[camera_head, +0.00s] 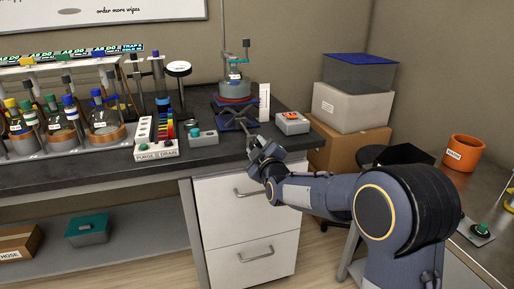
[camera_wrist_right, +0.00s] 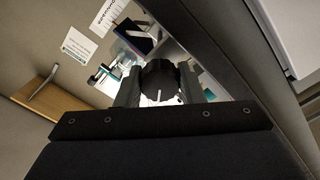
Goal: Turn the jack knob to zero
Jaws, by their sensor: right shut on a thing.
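The lab jack (camera_head: 238,117) with blue plates stands near the front edge of the dark bench in the head view. A flask assembly (camera_head: 236,87) rests on top of it. The black jack knob (camera_wrist_right: 159,82) with a white pointer line shows in the right wrist view. My right gripper (camera_wrist_right: 158,88) is shut on the knob, one finger on each side. In the head view my right gripper (camera_head: 254,147) is at the front of the jack, and the knob is hidden there. My left gripper is not in view.
A box with a red display (camera_head: 292,123) stands right of the jack. A small teal-topped box (camera_head: 203,137) and a purge/drain panel (camera_head: 156,149) stand to the left. White drawers (camera_head: 246,215) lie below the bench edge.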

